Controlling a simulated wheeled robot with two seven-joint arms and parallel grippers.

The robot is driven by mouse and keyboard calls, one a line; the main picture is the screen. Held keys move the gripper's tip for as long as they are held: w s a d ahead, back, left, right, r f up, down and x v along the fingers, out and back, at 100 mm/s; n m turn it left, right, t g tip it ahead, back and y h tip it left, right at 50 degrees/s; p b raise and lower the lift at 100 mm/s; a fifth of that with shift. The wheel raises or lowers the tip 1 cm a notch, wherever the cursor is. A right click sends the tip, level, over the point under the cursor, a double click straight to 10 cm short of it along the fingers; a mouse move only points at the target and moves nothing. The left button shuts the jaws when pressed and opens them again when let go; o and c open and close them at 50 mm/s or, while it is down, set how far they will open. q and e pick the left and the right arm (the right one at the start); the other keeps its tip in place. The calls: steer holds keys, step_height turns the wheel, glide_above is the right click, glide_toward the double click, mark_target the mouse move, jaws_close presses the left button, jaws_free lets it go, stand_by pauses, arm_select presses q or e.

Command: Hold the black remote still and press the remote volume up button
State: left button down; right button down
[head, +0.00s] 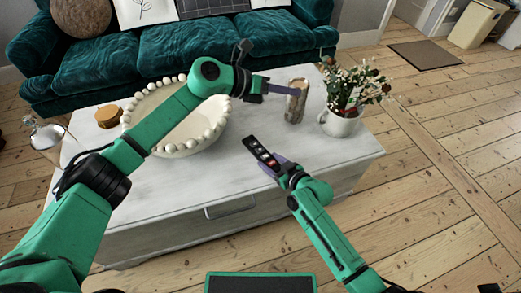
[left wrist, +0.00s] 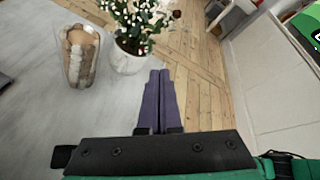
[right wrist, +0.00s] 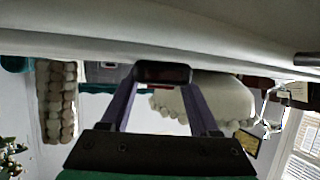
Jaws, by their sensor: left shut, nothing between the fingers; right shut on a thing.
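The black remote (head: 262,153) has small coloured buttons and is held tilted above the front of the white table in the head view. My right gripper (head: 283,166) is shut on its near end. In the right wrist view the remote's dark end (right wrist: 162,72) sits between the two purple fingers. My left gripper (head: 312,92) is shut and empty, up and to the right of the remote, near the glass vase. In the left wrist view its purple fingers (left wrist: 158,100) are pressed together. The volume up button is too small to pick out.
The white table (head: 340,150) carries a beaded bowl (head: 185,150), a stone-filled glass vase (head: 297,100) and a white flower pot (head: 340,122). A teal sofa (head: 200,50) stands behind.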

arm_select(q)
steer(key=w+a+r+n+t+h, duration=0.1)
steer(key=w+a+r+n+t, duration=0.35)
steer(key=n, duration=0.45)
steer(key=w+a+r+n+t+h, duration=0.1)
steer(key=w+r+n+t, duration=0.2)
steer(key=r+n+t, duration=0.35)
steer(key=w+a+f+n+y, duration=0.4)
steer(key=a+f+n+y, duration=0.1)
steer(key=n, duration=0.9)
steer(key=n+g+y, duration=0.2)
steer(key=n+g, duration=0.9)
glide_above(257, 151)
step_height(257, 151, down, 19)
steer(key=shift+r, duration=0.15)
steer(key=shift+s, duration=0.1)
steer(key=shift+f, duration=4.4)
